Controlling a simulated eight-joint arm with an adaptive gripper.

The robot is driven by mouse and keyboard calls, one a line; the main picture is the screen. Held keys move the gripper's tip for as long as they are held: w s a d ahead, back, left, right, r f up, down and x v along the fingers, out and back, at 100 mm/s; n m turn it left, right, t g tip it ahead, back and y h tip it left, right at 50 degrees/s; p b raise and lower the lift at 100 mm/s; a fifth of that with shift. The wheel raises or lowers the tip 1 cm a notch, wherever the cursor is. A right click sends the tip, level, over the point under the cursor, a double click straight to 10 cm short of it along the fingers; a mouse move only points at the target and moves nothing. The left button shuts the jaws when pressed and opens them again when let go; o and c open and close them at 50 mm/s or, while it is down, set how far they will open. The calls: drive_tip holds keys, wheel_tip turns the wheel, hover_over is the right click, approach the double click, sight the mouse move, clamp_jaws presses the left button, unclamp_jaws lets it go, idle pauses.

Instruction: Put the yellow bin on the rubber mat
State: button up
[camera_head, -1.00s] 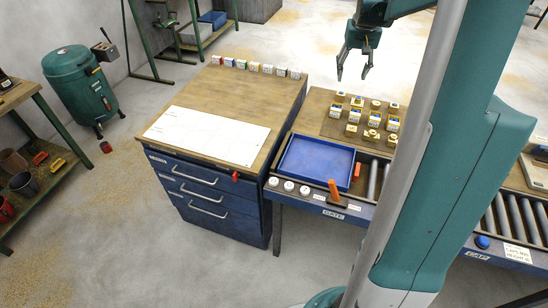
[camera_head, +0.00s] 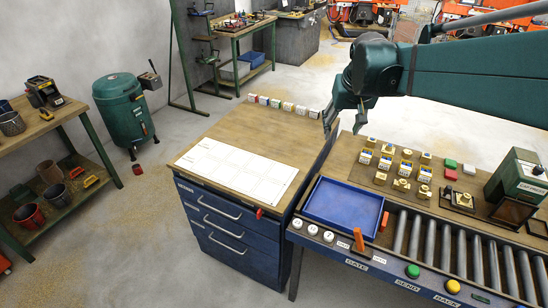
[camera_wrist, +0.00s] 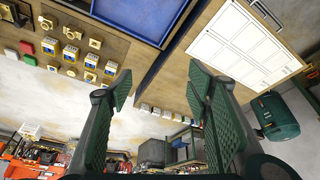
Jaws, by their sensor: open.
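My gripper (camera_head: 344,123) is open and empty, in the air by the far right corner of the wooden cabinet top. Its two green fingers stand wide apart in the wrist view (camera_wrist: 162,90), with nothing between them. A small yellow item (camera_head: 90,181) lies on the lower shelf of the left bench, far from my gripper; it is too small to tell whether it is a bin. I cannot make out a rubber mat for certain in either view.
The cabinet top (camera_head: 235,135) bears a white sheet (camera_head: 238,170) and a row of small boxes (camera_head: 283,105). A green tank (camera_head: 124,112) stands left.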

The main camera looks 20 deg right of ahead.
drive_tip(key=s+a+f+n+t, duration=0.1)
drive_tip(key=s+a+f, duration=0.2)
drive_tip(key=s+a, duration=0.6)
drive_tip(key=s+a+f+n+t+y, duration=0.1)
drive_tip(key=s+a+f+n+t, duration=0.1)
drive_tip(key=s+a, duration=0.8)
drive_tip(key=shift+s+a+f, duration=0.2)
drive_tip(key=shift+a+f, duration=0.25)
drive_tip(key=shift+a, duration=0.6)
